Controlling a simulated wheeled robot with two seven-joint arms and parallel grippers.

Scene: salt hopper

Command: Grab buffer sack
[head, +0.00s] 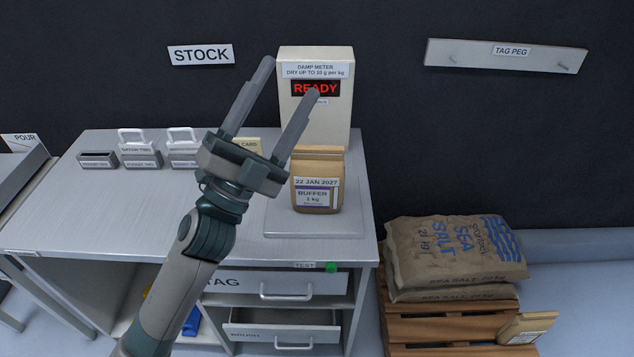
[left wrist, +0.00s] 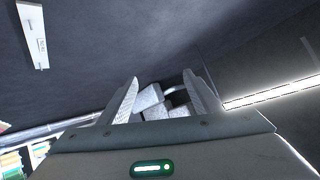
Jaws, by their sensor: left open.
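The buffer sack (head: 318,180) is a small brown paper bag with a white label reading "22 JAN 2027, BUFFER 1 kg". It stands upright on a flat plate (head: 313,226) on the grey bench, in front of the damp meter (head: 334,120). My left gripper (head: 290,77) is open and empty, raised up and to the left of the sack in the head view, with its fingers pointing up. In the left wrist view its two fingers (left wrist: 160,90) are spread, and the sack does not show there. My right gripper is not in view.
Several small labelled blocks and holders (head: 140,152) stand at the back left of the bench. A card (head: 247,146) is partly hidden by my gripper. Salt sacks (head: 455,250) lie on a wooden pallet (head: 445,325) at right. The bench (head: 120,215) is clear at front left.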

